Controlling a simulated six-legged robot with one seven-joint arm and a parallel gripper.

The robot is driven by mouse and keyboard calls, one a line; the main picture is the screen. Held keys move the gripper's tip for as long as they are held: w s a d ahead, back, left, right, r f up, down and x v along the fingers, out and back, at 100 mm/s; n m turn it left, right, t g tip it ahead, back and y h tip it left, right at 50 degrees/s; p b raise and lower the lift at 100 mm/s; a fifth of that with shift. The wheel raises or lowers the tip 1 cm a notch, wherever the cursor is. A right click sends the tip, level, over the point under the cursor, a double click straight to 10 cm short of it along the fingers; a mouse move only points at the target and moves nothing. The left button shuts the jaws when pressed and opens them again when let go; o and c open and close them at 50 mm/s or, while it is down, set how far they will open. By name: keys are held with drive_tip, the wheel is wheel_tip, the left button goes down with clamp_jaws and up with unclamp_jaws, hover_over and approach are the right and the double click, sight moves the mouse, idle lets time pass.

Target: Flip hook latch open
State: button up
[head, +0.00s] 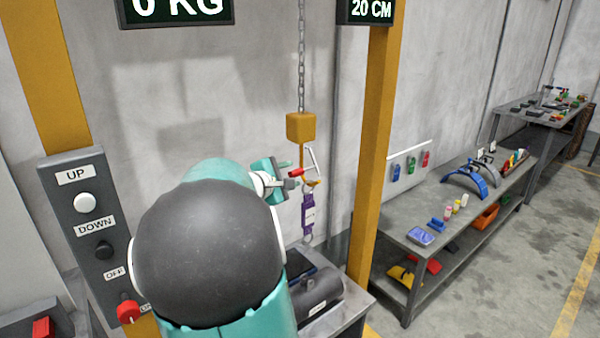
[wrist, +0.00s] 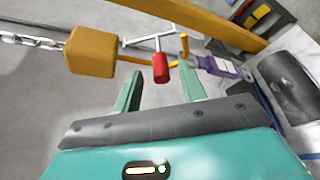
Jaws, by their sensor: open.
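The hook (head: 304,178) hangs from an orange block (head: 301,127) on a chain. Its latch is a thin metal bar (head: 311,156) with a red handle (head: 295,173). In the wrist view the red handle (wrist: 161,67) sits just beyond and between my fingertips, and the latch bar (wrist: 146,41) runs behind it. My gripper (head: 283,181) is beside the hook at its left. In the wrist view my gripper (wrist: 160,88) is open with two green fingers. I cannot tell whether a finger touches the handle. A purple strap (head: 308,211) hangs below the hook.
Orange posts (head: 374,150) stand either side of the hook. A control box (head: 88,235) with buttons is at the left. A dark barrel (head: 318,298) lies below the strap. A workbench (head: 400,215) with assorted items is at the right. A grey wall is behind.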

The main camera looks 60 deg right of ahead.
sight(300, 171)
drive_tip(key=x, duration=0.6)
drive_tip(key=shift+d, duration=0.1)
clamp_jaws()
